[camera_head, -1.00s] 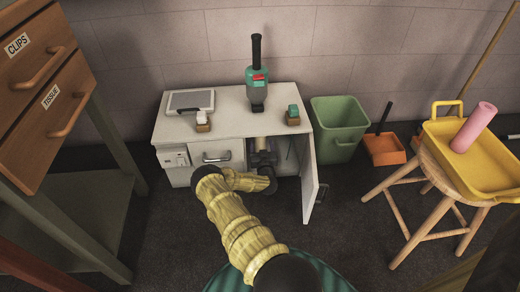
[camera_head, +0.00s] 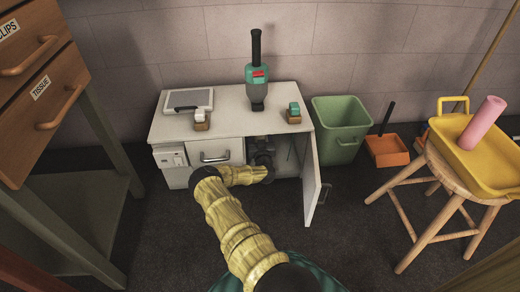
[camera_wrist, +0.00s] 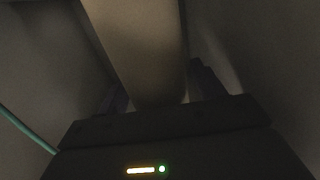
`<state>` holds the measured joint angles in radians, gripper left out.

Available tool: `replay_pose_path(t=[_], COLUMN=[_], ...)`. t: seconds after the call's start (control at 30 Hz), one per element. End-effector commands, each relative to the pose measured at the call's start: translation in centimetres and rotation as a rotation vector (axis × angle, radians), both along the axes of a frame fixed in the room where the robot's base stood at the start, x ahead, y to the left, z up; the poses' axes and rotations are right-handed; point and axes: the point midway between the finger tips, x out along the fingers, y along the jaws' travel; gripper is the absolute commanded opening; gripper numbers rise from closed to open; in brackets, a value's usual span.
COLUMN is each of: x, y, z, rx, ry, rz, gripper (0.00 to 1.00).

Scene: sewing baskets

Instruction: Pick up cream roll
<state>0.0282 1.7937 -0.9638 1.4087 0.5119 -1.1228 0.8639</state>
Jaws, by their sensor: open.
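The cream roll (camera_wrist: 138,45) shows in the wrist view as a dim beige cylinder reaching down from the top edge. Its lower end lies between the two fingers of my gripper (camera_wrist: 158,88), which stand apart on either side of it. I cannot tell whether either finger touches it. In the head view my gripper (camera_head: 263,158) is inside the open compartment of the white cabinet (camera_head: 230,125). The roll is not clearly visible there, as the gripper and shadow cover that spot.
The cabinet door (camera_head: 312,180) stands open to the right of my arm. A teal cord (camera_wrist: 25,130) runs at the left in the wrist view. A green bin (camera_head: 340,130) and a wooden stool (camera_head: 435,195) with a yellow tray (camera_head: 500,172) and pink roll (camera_head: 482,122) stand farther right.

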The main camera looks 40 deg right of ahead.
Motion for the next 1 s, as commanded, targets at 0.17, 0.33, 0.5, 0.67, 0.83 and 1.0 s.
replay_pose_path(t=[0.17, 0.33, 0.5, 0.67, 0.83, 1.0], x=[-0.01, -0.02, -0.02, -0.02, -0.01, -0.06], y=[0.02, 0.03, 0.04, 0.04, 0.04, 0.05], z=[0.05, 0.04, 0.04, 0.03, 0.07, 0.30], rx=[0.000, 0.001, 0.001, 0.001, 0.000, 0.000], ry=[0.000, -0.001, -0.001, -0.001, -0.001, -0.001], rz=[0.000, 0.000, 0.000, 0.000, 0.001, 0.000], gripper=[0.68, 0.68, 0.46, 0.17, 0.17, 0.17])
